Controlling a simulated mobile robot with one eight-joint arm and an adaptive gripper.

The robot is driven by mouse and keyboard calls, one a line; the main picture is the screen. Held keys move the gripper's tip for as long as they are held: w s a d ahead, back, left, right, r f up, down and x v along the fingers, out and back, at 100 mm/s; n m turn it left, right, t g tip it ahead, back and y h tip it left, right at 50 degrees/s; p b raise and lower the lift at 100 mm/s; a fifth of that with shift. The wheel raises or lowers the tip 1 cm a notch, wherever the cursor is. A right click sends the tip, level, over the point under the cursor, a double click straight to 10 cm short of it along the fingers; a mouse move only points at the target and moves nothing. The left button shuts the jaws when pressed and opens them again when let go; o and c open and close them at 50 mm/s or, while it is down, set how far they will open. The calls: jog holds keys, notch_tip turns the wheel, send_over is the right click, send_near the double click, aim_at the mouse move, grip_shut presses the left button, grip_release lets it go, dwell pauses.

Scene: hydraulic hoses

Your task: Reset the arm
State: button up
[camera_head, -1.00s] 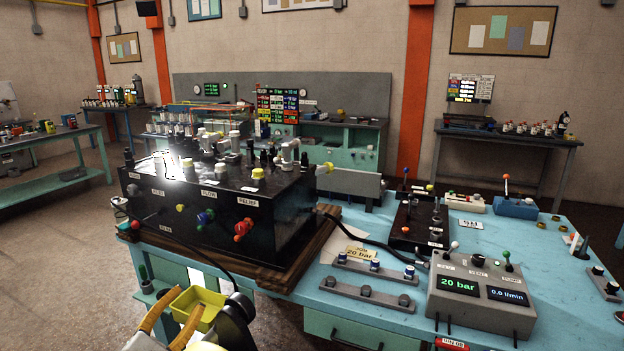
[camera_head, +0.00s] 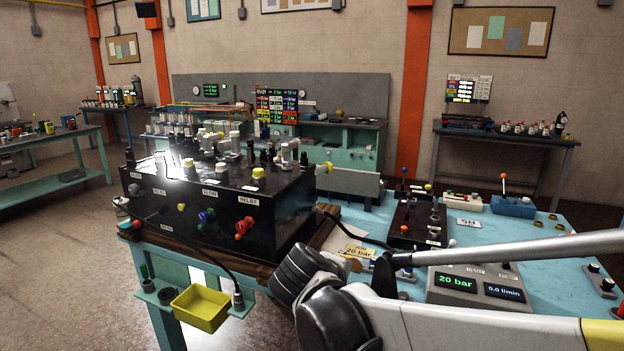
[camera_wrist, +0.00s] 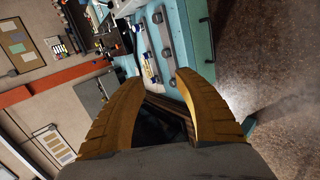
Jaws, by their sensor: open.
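My gripper (camera_wrist: 160,82) shows in the wrist view with its two ridged orange-brown fingers apart. Nothing is held between them; the bench edge and a dark area show beyond the gap. The wrist view is turned on its side. In the head view my arm (camera_head: 350,310) fills the lower right foreground, with black joints and a long grey link reaching to the right edge. I cannot make out the gripper's fingers in the head view.
My arm covers part of the blue workbench (camera_head: 560,235) and the grey control box (camera_head: 470,285) reading 20 bar. A black valve block (camera_head: 220,205) stands on the bench's left. A yellow bin (camera_head: 200,308) hangs below it. Open floor (camera_head: 60,260) lies left.

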jog(key=s+d+f+m+y, duration=0.1)
jog(key=s+d+m, duration=0.2)
jog(key=s, duration=0.4)
jog(key=s+d+f+m+g+y, duration=0.1)
jog(key=s+d+m+y, duration=0.1)
jog(key=s+d+m, duration=0.2)
jog(key=s+d+f+m+g+y, duration=0.1)
jog(key=s+d+m, duration=0.3)
jog(key=s, duration=0.6)
jog(key=shift+f+m+y, duration=0.4)
jog(key=shift+f+m, duration=0.1)
jog(key=shift+m, duration=0.1)
jog(key=shift+s, duration=0.1)
dwell(1.9)
